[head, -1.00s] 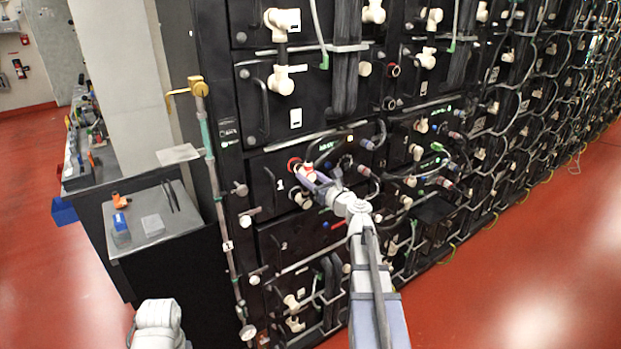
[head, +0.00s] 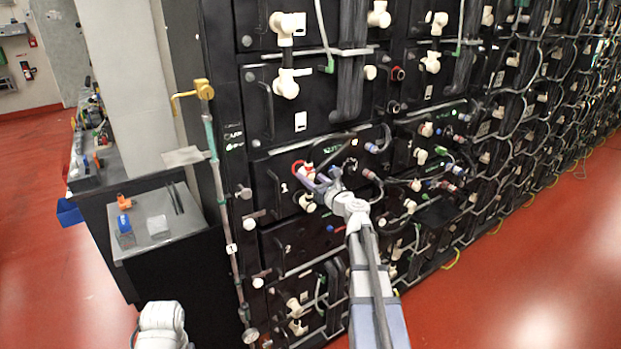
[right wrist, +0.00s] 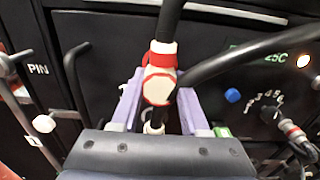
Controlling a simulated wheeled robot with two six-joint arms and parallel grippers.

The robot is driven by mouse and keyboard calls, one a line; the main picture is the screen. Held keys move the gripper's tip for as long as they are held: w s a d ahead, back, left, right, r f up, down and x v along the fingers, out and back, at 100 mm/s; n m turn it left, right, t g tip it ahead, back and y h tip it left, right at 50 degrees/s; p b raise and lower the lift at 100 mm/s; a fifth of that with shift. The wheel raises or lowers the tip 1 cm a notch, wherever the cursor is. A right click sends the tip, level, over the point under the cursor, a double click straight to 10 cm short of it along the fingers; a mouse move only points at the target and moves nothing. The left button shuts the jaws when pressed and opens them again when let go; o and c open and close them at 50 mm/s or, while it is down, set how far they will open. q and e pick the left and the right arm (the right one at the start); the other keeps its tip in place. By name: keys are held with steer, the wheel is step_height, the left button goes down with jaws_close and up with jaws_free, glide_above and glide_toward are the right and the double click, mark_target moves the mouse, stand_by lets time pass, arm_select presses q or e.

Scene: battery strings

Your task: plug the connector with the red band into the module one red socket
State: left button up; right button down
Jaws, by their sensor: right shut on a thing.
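My right gripper (head: 319,187) is at the front of module one, the black panel marked "1" (head: 284,187). In the right wrist view its purple fingers (right wrist: 158,108) are shut on the white connector with the red band (right wrist: 158,86). A thick black cable rises from the connector. A red ring (head: 298,165) shows just left of the gripper in the head view. I cannot tell whether the connector's end is seated in a socket. My left gripper is out of view.
Black cables and a dial (right wrist: 268,112) lie right of the fingers. A blue knob (right wrist: 233,95) is also close there. A grey side table (head: 150,229) with small items stands at the left. A brass-topped pole (head: 203,90) runs along the rack's left edge.

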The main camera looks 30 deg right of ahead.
steer(key=shift+w, duration=0.1)
steer(key=shift+c, duration=1.7)
jaws_free()
steer(key=s, duration=0.7)
steer(key=shift+s+d, duration=0.25)
steer(key=shift+s, duration=0.15)
